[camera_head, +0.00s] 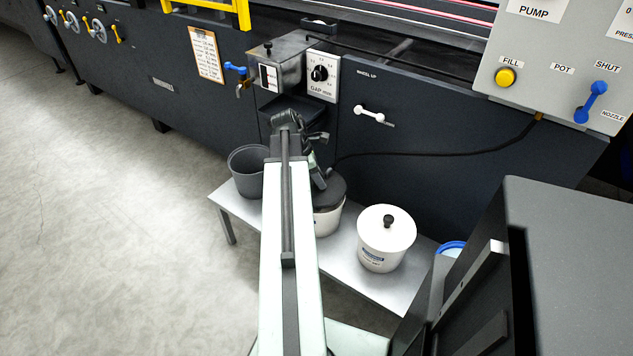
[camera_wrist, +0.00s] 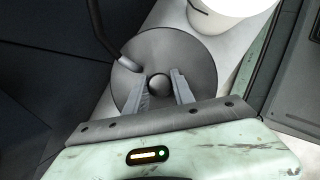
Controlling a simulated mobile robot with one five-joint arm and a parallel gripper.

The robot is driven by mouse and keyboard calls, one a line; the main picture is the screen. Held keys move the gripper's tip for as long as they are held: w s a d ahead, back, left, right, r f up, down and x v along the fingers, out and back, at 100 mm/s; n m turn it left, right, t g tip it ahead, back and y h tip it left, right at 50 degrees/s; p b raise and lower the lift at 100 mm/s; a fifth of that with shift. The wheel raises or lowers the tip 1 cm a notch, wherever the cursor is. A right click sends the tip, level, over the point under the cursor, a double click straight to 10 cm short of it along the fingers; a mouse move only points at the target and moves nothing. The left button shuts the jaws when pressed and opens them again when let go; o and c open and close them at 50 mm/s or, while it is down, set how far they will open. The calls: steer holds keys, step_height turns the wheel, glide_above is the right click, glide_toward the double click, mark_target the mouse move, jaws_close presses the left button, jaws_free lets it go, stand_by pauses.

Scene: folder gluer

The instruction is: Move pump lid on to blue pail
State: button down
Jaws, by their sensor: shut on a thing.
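The pump lid (camera_head: 330,190) is a dark grey disc with a black hose. It sits on top of a white pail (camera_head: 327,222) on the bench, partly hidden behind my arm. In the wrist view the lid (camera_wrist: 195,55) fills the middle, with the hose joining its left side. My gripper (camera_wrist: 159,83) has its two fingers on either side of the round knob at the lid's centre and is shut on it. The blue pail (camera_head: 451,247) shows only as a bit of blue rim at the bench's right end; my body hides the rest.
A white pail with a white lid and black knob (camera_head: 387,238) stands between the pump lid and the blue pail. A dark grey bucket (camera_head: 245,172) stands left. All are on a low grey bench (camera_head: 375,290) against the machine. The black hose (camera_head: 440,154) runs right to the pump panel.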

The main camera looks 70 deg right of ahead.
step_height(320, 180, up, 10)
steer(key=p, duration=0.8)
steer(key=shift+r+p, duration=0.15)
steer(key=shift+p, duration=0.25)
